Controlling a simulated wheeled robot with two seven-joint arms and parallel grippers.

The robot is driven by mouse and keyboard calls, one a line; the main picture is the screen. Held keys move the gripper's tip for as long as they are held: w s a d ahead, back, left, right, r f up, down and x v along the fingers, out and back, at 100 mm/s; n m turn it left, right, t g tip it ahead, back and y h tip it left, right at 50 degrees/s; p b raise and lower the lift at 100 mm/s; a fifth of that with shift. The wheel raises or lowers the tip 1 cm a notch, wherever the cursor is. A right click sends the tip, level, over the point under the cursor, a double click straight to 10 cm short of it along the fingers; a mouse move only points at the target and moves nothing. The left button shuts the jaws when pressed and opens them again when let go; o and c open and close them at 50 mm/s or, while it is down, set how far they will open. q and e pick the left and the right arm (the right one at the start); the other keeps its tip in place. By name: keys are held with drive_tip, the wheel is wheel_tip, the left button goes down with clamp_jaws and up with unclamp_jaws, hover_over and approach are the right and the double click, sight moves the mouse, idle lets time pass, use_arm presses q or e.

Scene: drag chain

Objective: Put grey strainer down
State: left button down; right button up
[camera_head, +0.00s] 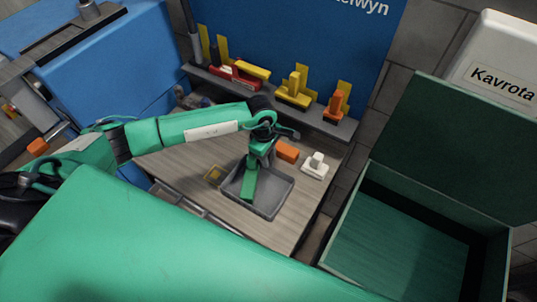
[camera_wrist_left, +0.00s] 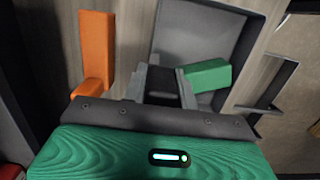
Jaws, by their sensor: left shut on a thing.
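The grey strainer (camera_head: 272,203) appears as a shallow, rectangular, tray-like thing at the middle of the wooden table. It also shows in the left wrist view (camera_wrist_left: 205,38). My left gripper (camera_head: 259,160) points down at its far side, with its fingers (camera_wrist_left: 163,88) shut around a dark grey part that appears to be the strainer's edge. The exact contact is hidden. A green block (camera_head: 249,184) shows over the strainer's floor, partly hidden by the fingers. I cannot tell whether the strainer rests fully on the table. My right gripper is not in view.
A shelf (camera_head: 318,121) with red, yellow and orange parts runs along the back. An open green box (camera_head: 400,240) stands at right.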

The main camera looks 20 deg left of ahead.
use_arm(q)
drive_tip(key=shift+f, duration=0.15)
drive_tip(key=c, duration=1.1)
unclamp_jaws()
drive_tip(key=shift+r, duration=0.35)
drive_tip(key=r+b, duration=0.2)
drive_tip(key=r, duration=0.1)
drive_tip(key=a+r+b, duration=0.1)
drive_tip(key=r, duration=0.3)
drive_tip(key=r+b, duration=0.2)
drive_tip(key=r, duration=0.1)
drive_tip(key=shift+w+a+r+b, duration=0.1)
drive_tip(key=shift+a+r+b, duration=0.05)
drive_tip(key=shift+r+b, duration=0.2)
drive_tip(key=shift+r, duration=0.45)
